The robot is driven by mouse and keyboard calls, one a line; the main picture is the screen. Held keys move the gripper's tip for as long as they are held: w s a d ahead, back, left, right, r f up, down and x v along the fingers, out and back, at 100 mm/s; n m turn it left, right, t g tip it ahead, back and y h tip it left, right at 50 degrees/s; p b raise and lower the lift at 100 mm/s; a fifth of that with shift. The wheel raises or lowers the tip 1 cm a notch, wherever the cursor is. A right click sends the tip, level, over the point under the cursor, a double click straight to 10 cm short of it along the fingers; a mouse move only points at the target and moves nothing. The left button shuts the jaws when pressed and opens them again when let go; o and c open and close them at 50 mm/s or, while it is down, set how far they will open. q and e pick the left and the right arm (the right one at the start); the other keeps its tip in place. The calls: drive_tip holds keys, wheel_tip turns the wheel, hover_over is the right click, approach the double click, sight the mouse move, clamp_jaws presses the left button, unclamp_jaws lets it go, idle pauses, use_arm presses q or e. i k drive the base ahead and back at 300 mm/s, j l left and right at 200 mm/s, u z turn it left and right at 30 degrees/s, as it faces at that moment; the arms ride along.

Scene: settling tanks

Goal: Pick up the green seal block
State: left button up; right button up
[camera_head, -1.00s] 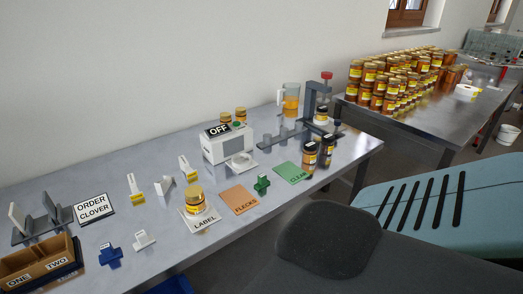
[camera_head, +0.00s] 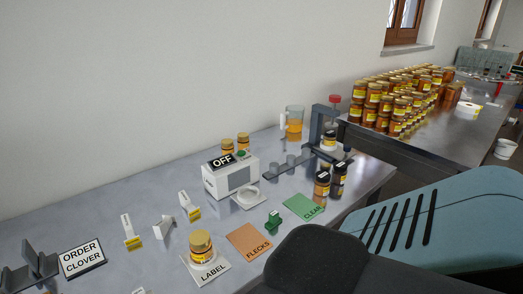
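The green seal block (camera_head: 273,221) stands on the grey table between the orange FLECKS card (camera_head: 250,243) and the green CLEAR card (camera_head: 304,208). It is small, with a raised grip on top, and nothing covers it. Neither of my grippers shows in the head view, so I cannot see whether they are open or shut.
A jar (camera_head: 201,246) stands on the LABEL card (camera_head: 209,272). A white box marked OFF (camera_head: 231,178) stands behind the block. A dark grey rounded shape (camera_head: 318,262) fills the front.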

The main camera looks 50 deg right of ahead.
sight(273, 219)
drive_tip(key=i+l+z, duration=0.2)
drive_tip(key=i+j+z, duration=0.1)
drive_tip(key=z, duration=1.65)
